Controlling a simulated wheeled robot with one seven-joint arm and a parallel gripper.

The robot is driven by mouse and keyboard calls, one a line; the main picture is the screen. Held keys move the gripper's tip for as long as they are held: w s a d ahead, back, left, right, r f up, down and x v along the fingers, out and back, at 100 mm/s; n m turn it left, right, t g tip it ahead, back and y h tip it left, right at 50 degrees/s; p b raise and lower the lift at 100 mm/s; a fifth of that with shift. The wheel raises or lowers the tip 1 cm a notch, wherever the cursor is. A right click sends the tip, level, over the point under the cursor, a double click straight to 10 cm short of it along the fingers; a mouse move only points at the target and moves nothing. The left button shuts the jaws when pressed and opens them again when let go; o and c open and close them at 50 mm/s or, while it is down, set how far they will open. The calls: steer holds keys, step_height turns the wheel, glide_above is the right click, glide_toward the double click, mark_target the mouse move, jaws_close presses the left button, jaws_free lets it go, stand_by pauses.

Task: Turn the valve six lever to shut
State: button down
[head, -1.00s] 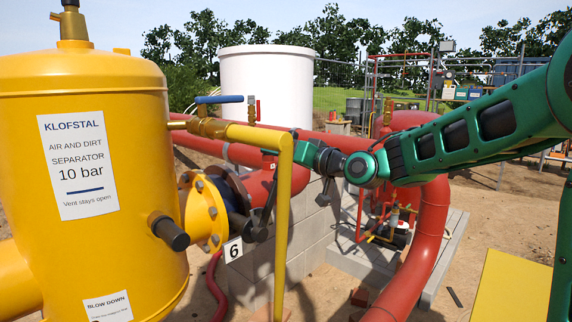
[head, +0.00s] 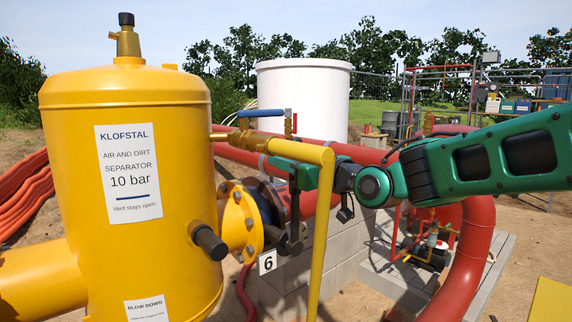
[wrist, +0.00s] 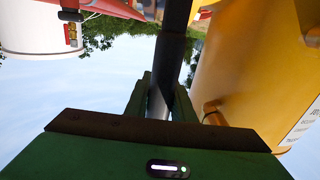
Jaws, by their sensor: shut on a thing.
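The valve six lever (head: 295,215) is a dark, nearly upright bar beside the yellow flange (head: 238,220), above the white plate marked 6 (head: 268,263). My gripper (head: 296,174) is at the lever's upper part, partly behind the thin yellow pipe. In the wrist view the dark lever (wrist: 173,52) runs down between the green fingers of my gripper (wrist: 160,97), which are shut on it. The valve body is mostly hidden behind the flange and lever.
The yellow separator tank (head: 130,240) stands close at left. A thin yellow pipe (head: 321,220) drops in front of my gripper. A blue-handled valve (head: 262,113) sits above. Red pipes (head: 470,240) run behind and right, with a grey block wall (head: 345,262) beneath.

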steer(key=shift+s+a+f, duration=0.15)
steer(key=shift+a+f, duration=0.05)
steer(key=shift+f, duration=0.05)
steer(key=c, duration=1.5)
jaws_free()
steer(key=shift+r, duration=0.1)
steer(key=v, duration=1)
steer(key=shift+s+d, duration=0.1)
steer(key=shift+d, duration=0.25)
